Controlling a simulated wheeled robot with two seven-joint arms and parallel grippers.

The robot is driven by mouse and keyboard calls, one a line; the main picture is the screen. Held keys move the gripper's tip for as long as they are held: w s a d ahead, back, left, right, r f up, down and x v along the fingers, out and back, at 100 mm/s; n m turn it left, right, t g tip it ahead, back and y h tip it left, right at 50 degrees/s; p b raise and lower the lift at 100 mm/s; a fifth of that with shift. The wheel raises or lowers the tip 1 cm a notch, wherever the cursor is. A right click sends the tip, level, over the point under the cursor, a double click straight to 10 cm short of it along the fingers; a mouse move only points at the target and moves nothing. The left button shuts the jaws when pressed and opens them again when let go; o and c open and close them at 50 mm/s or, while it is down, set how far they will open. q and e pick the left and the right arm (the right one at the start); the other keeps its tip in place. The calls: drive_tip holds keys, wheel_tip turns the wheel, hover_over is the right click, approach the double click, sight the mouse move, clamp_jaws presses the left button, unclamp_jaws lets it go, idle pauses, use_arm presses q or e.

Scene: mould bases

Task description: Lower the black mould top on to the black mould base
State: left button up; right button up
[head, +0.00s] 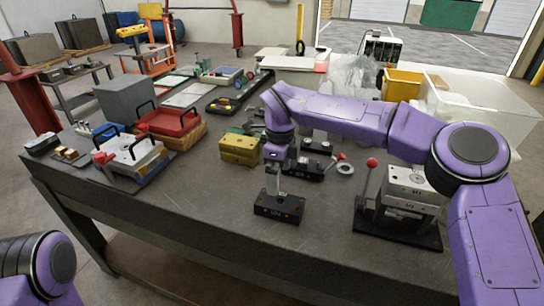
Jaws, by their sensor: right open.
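A black block (279,208) with pale markings on its front face stands on the table near the middle. My right gripper (280,192) points down at this block's top, with its fingers open; whether they touch it is too small to tell. Another low black block (303,170) lies just behind, partly hidden by my right wrist, and a further black piece (316,146) is behind that. I cannot tell for sure which is the mould top and which the base. My left arm shows only at the lower left corner, its gripper out of view.
A press with a red-knobbed lever (372,163) stands to the right on a black plate. A yellow block (239,149) is left of my wrist, and a metal ring (345,168) lies behind. Red (168,122) and grey handled moulds (130,150) are at the left. The front table strip is clear.

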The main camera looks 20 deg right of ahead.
drive_tip(key=shift+w+f, duration=0.25)
drive_tip(key=p, duration=0.2)
hover_over(279, 203)
drive_tip(key=s, duration=0.2)
wheel_tip(279, 203, down, 5)
drive_tip(key=shift+s+r, duration=0.1)
drive_tip(key=f, duration=0.1)
drive_tip(key=w+f, duration=0.1)
drive_tip(key=f, duration=0.1)
drive_tip(key=w+f, duration=0.1)
drive_tip(key=f, duration=0.1)
drive_tip(key=shift+s+r, duration=0.3)
drive_tip(key=shift+s, duration=0.05)
drive_tip(key=shift+s+r, duration=0.1)
drive_tip(key=c, duration=1.7)
drive_tip(key=shift+w+r+p, duration=0.3)
drive_tip(key=shift+r+p, duration=0.15)
drive_tip(key=shift+p, duration=0.2)
drive_tip(key=shift+r+p, duration=0.9)
drive_tip(key=shift+r, duration=0.15)
use_arm(q)
drive_tip(key=r, duration=0.3)
drive_tip(key=s+r, duration=0.1)
drive_tip(key=r, duration=0.1)
drive_tip(key=shift+r, duration=0.1)
use_arm(e)
drive_tip(key=shift+s, duration=0.1)
